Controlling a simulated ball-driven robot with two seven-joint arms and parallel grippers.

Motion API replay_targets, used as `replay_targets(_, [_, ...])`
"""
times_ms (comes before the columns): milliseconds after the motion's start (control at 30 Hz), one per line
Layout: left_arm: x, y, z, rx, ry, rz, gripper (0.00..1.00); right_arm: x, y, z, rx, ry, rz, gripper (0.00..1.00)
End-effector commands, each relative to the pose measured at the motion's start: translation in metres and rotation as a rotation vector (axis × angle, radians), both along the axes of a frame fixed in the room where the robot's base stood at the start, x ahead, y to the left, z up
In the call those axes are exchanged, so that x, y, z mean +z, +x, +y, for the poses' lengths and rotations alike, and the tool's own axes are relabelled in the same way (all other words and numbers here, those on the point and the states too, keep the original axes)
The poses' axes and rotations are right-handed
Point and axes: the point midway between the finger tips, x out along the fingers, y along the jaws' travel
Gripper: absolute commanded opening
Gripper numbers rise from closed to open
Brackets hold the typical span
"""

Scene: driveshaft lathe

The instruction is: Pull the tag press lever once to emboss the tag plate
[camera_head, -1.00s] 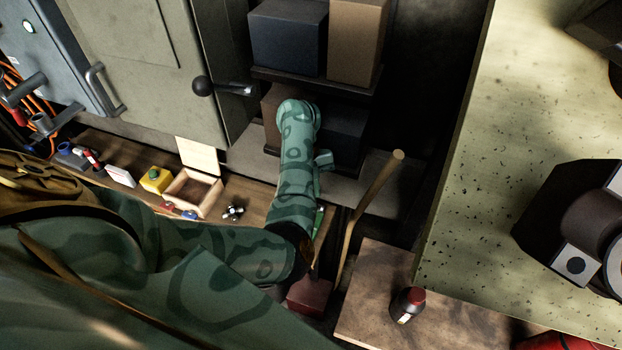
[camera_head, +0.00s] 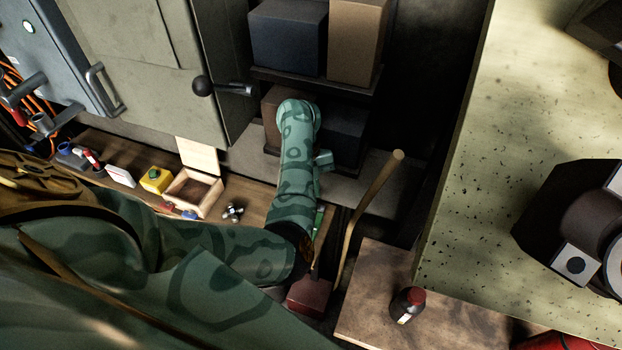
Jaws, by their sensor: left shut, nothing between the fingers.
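My left arm comes in from the left, green and patterned, and bends near the middle of the view. Its gripper (camera_head: 313,264) is small, dark and partly hidden behind the arm; it looks shut and empty. A red block (camera_head: 309,297) lies just below it; I cannot tell whether they touch. No press lever or tag plate can be told for certain. A black ball-knobbed handle (camera_head: 230,88) sticks out from the grey cabinet (camera_head: 145,70), well up and left of the gripper. My right gripper is not in view.
A wooden bench (camera_head: 255,200) holds an open box (camera_head: 194,190), a yellow button box (camera_head: 156,180) and small parts. A slanting wooden stick (camera_head: 368,210) stands right of my arm. A red-capped bottle (camera_head: 407,304) stands on a brown surface (camera_head: 370,290).

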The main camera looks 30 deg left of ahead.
Motion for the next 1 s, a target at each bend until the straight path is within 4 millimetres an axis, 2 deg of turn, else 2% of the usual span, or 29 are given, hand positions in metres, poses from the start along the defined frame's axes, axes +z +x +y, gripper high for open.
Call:
replay_targets(667, [-0.0002,-0.0002,-0.0001,0.0,0.0,0.0,0.0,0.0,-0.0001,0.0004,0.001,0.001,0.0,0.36])
replay_targets(1000, [-0.0048,-0.0067,-0.0016,0.0,0.001,-0.001,0.0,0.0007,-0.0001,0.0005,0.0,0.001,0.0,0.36])
